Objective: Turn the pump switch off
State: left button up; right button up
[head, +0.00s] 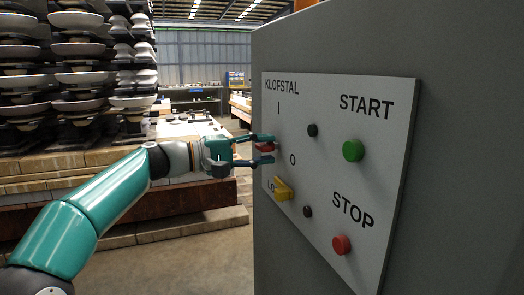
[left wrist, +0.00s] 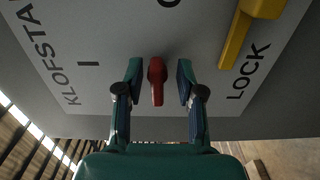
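The red switch handle (head: 265,148) sits on the light grey KLOFSTAL panel (head: 330,128), near its left edge, below the "I" mark and left of the "O" mark. My left gripper (head: 265,149) is at the panel with its fingers around the handle, one above and one below in the head view. In the left wrist view the red handle (left wrist: 157,80) stands between the two open fingertips (left wrist: 158,78), with a visible gap on each side. Its wide end is on the panel and its narrow end points toward the gripper's palm side in the picture. My right gripper is out of view.
A yellow lever (head: 282,188) sits by the "LOCK" label, close below my left gripper. A green START button (head: 353,150), a red STOP button (head: 341,244) and two small dark knobs are on the panel. Insulator stacks (head: 80,60) stand on pallets at the left.

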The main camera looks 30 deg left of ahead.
pick_arm(q)
jog(key=v, duration=1.1)
jog(key=shift+s+a, duration=0.25)
jog(key=shift+s, duration=0.05)
jog(key=shift+w+f, duration=0.1)
jog(key=shift+f, duration=0.05)
